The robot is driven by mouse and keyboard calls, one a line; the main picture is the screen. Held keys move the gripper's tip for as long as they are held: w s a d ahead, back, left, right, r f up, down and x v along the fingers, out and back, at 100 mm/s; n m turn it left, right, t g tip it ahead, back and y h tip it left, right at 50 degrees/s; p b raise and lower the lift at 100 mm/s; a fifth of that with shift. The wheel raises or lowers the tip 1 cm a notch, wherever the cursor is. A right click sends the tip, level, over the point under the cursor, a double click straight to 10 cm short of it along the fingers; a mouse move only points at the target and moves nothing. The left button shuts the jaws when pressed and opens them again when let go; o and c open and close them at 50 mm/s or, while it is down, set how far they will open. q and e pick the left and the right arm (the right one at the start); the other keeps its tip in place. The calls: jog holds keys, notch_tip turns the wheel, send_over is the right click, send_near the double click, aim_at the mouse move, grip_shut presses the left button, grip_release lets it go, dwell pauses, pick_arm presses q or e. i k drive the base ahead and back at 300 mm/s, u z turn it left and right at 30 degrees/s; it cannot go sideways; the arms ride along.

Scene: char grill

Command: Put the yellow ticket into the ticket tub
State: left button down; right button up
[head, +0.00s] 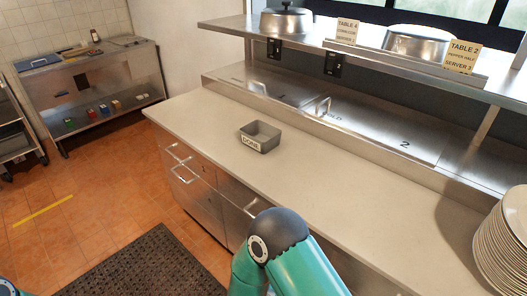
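Two pale yellowish tickets stand along the front of the upper steel shelf in the head view. One reads TABLE 4 (346,32), near the middle. The other reads TABLE 2 (463,56), further right, and looks slightly more yellow. I cannot tell surely which one is the yellow ticket. A small grey open tub (261,144) with a white label on its front, apparently reading DONE, sits on the pale counter; its visible inside looks empty. Neither gripper shows; only a teal arm link of mine is in view at the bottom.
The pale counter (330,190) is clear around the tub. A stack of plates (503,240) stands at its right end. Two steel domes, one at left (286,20) and one at right (418,42), sit on the shelf (235,27). A dark mat (150,268) lies on the floor.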

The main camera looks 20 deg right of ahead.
aim_at(265, 143)
jog(key=k, duration=0.95)
jog(key=u, duration=0.4)
jog(key=i, duration=0.75)
jog(key=u, duration=0.45)
jog(key=i, duration=0.9)
jog(key=z, duration=0.7)
jog(key=i, duration=0.4)
jog(key=z, duration=0.35)
jog(key=k, duration=0.9)
jog(key=z, duration=0.2)
jog(key=i, duration=0.9)
jog(key=u, duration=0.05)
